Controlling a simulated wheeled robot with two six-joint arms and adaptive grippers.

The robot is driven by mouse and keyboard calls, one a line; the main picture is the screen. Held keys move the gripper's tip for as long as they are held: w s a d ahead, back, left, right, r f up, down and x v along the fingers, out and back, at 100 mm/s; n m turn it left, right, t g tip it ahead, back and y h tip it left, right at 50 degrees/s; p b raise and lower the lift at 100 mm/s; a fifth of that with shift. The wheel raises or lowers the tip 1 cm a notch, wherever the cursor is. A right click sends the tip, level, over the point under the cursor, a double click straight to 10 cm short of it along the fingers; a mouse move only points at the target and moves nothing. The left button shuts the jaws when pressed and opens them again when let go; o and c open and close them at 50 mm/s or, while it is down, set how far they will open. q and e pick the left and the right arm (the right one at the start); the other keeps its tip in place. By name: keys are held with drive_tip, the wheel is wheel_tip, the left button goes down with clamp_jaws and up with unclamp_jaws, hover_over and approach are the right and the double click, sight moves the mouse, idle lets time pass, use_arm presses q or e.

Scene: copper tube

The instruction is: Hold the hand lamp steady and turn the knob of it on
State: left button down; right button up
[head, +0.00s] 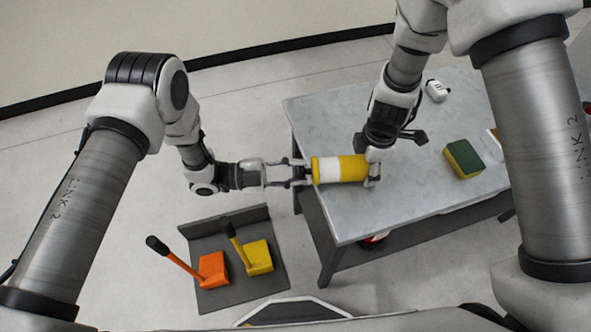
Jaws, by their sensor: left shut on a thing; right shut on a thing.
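The hand lamp (349,169) is a yellow cylinder with a white band, lying on its side over the left part of the grey table. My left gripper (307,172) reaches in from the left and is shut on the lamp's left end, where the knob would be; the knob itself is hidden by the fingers. My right gripper (374,167) comes down from above and is shut on the lamp's right end. I cannot tell whether the lamp touches the tabletop.
The grey table (420,190) bears a green and yellow sponge (463,159) and a small white object (436,90). On the floor, a dark tray (215,298) holds an orange block (214,268) and a yellow block (258,257) with dark-tipped handles. A red object shows under the table.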

use_arm(q)
drive_tip(key=m, duration=0.6)
drive_tip(key=shift+m, duration=0.4)
idle(0.3)
drive_tip(key=c, duration=0.8)
unclamp_jaws()
drive_tip(key=shift+a, duration=0.1)
drive_tip(key=a, duration=1.2)
drive_tip(key=shift+d, duration=0.1)
